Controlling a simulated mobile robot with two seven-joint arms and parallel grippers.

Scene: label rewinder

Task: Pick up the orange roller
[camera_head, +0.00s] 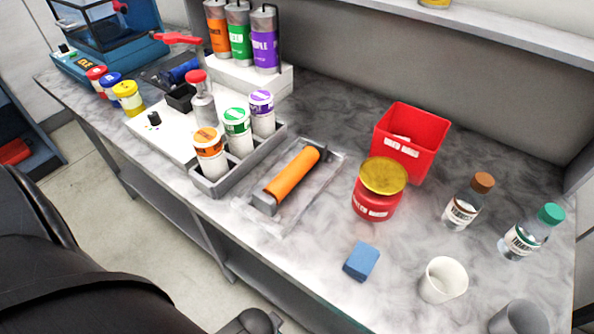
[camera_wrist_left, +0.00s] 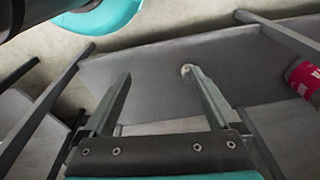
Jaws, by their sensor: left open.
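The orange roller (camera_head: 291,176) lies on a clear, shallow tray (camera_head: 244,212) on the marbled counter, tilted diagonally, with dark ends. In the left wrist view my left gripper (camera_wrist_left: 155,75) is open and empty, with its two fingers apart. That view shows grey shelf panels and floor, not the roller. The left gripper does not show clearly in the head view; dark parts of my own body fill its lower left. My right gripper is not in view.
Left of the roller, a grey rack (camera_head: 236,171) holds white-labelled bottles. Right of it stand a red jar with yellow lid (camera_head: 374,200) and a red bin (camera_head: 412,140). A blue block (camera_head: 361,261) and white cup (camera_head: 443,280) sit nearer the front. Clear bottles (camera_head: 467,202) stand at right.

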